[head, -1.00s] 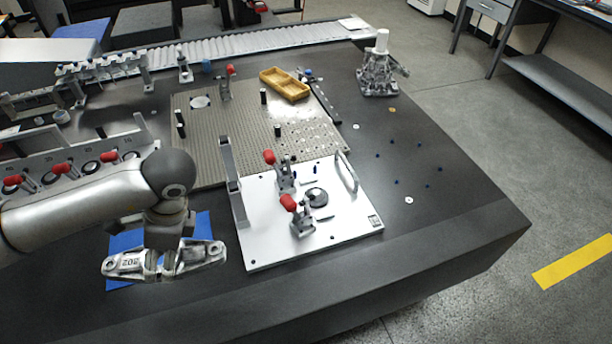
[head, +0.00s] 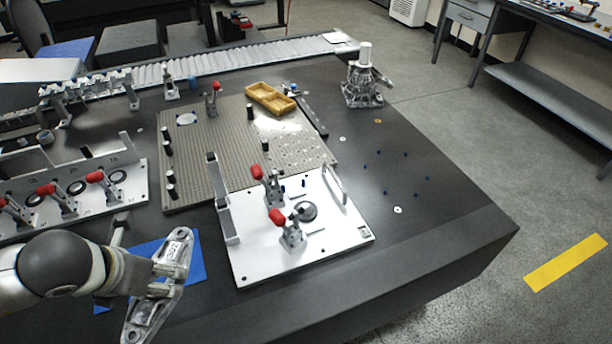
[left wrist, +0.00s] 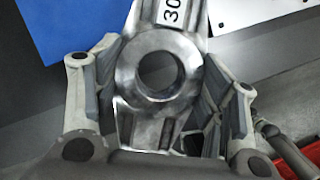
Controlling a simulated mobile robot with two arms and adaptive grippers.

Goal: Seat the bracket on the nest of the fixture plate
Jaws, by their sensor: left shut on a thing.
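In the left wrist view, the bracket's central ring (left wrist: 130,78) sits between the two fingers (left wrist: 158,100). The fixture plate is white, with a dark round nest feature (head: 306,211), small pins and two red-handled toggle clamps (head: 270,188) (head: 290,232). My right gripper is not in view.
A blue mat (head: 192,265) lies under the held bracket. A perforated board (head: 210,150) lies behind. The table right of the plate is mostly clear.

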